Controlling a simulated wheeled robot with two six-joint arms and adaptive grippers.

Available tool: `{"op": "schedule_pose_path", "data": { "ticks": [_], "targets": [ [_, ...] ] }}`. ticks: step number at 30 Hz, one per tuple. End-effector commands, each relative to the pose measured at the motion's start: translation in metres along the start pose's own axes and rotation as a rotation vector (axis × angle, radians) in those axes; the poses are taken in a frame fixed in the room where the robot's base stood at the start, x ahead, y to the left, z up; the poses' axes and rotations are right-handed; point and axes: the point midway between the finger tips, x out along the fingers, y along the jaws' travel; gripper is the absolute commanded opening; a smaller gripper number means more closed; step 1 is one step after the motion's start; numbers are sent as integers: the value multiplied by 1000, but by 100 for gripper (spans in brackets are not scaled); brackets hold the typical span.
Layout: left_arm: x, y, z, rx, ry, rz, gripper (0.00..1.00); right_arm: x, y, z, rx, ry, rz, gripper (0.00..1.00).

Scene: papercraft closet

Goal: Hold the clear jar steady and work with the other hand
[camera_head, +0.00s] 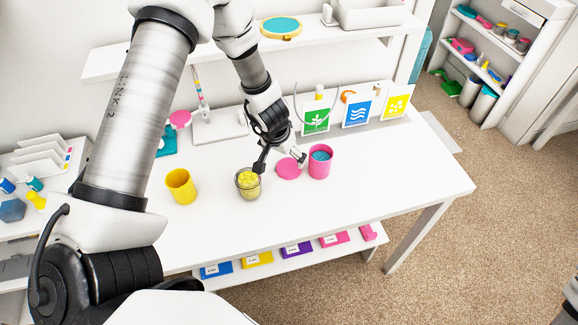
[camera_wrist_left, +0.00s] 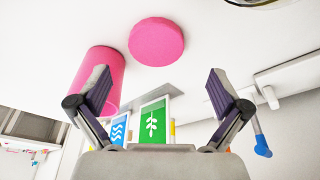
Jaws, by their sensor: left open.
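The clear jar (camera_head: 248,184), with yellow pieces inside, stands upright on the white table; a dark curved edge at the top right of the left wrist view (camera_wrist_left: 255,3) may be its rim. My left gripper (camera_head: 282,160) is open and empty, its fingers spread above the table between the jar and the pink cup. One finger shows close to the jar's top; I cannot tell whether it touches. The gripper also shows open in the left wrist view (camera_wrist_left: 160,88). A pink disc (camera_head: 288,169) lies flat below it. My right gripper is not in view.
The pink cup (camera_head: 320,163) with blue contents stands right of the disc. A yellow cup (camera_head: 181,187) stands left of the jar. Picture cards (camera_head: 357,110) line the table's back, under a shelf (camera_head: 345,40). The table's right end (camera_head: 420,175) is clear.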

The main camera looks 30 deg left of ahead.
Motion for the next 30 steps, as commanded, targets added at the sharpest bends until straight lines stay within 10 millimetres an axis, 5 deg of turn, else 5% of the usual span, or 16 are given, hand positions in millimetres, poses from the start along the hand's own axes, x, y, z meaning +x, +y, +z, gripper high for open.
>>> {"op": "schedule_pose_path", "data": {
  "ticks": [10, 21, 26, 30],
  "targets": [
    [51, 6, 1, 1, 0, 0, 100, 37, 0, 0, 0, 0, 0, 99],
    [52, 6, 0, 1, 0, 0, 100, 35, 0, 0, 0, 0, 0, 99],
    [52, 6, 0, 0, 0, 0, 63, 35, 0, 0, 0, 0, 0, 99],
    [52, 6, 0, 0, 0, 0, 59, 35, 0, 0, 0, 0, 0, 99]
  ]
}}
